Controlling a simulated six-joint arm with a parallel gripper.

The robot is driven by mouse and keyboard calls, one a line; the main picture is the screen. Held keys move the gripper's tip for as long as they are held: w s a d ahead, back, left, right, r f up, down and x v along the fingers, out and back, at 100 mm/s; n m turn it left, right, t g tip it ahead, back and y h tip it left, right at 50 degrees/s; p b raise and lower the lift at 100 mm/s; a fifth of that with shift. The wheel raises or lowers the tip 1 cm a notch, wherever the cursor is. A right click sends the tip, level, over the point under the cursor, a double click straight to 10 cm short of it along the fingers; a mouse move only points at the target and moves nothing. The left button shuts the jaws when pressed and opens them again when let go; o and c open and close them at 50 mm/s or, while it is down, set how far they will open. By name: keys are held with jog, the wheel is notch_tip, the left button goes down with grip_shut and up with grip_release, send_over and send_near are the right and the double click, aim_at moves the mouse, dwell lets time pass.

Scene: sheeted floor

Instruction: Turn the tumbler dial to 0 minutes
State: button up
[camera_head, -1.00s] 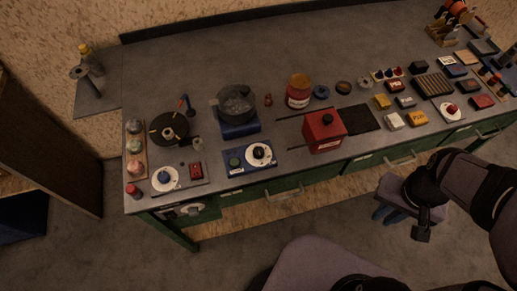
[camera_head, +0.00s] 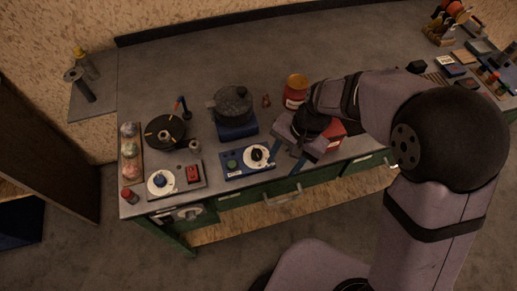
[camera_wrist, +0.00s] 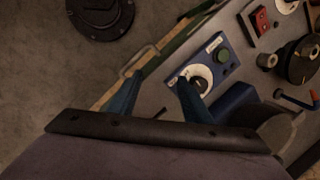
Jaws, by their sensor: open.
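Two panels with dials stand near the bench's front edge. The blue panel (camera_head: 236,173) has a white dial (camera_head: 248,162) with a black knob (camera_head: 257,155) and a green button (camera_head: 232,164). The grey panel (camera_head: 179,188) has a white dial (camera_head: 152,186) with a blue knob (camera_head: 160,181) and a red switch (camera_head: 193,174). I cannot tell which is the tumbler dial, nor read the marks. My gripper (camera_head: 288,160) is open and empty, right of the blue panel. In the wrist view, one finger of my gripper (camera_wrist: 160,80) overlaps the blue panel's dial (camera_wrist: 194,72).
A red box (camera_head: 330,146) is partly hidden by my gripper. A red jar (camera_head: 295,91) stands behind it. A black turntable-like disc (camera_head: 158,140) is behind the grey panel.

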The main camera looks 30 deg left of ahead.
aim_at(257, 152)
jog(key=w+a+r+m+y, duration=0.2)
jog(key=a+r+m, duration=0.2)
jog(key=m, duration=0.9)
jog(key=shift+w+a, duration=0.2)
jog(key=shift+a, duration=0.7)
jog(key=shift+p+x, duration=0.55)
jog(key=shift+x, duration=3.05)
jog(key=shift+w, duration=0.1)
jog(key=c, duration=1.1)
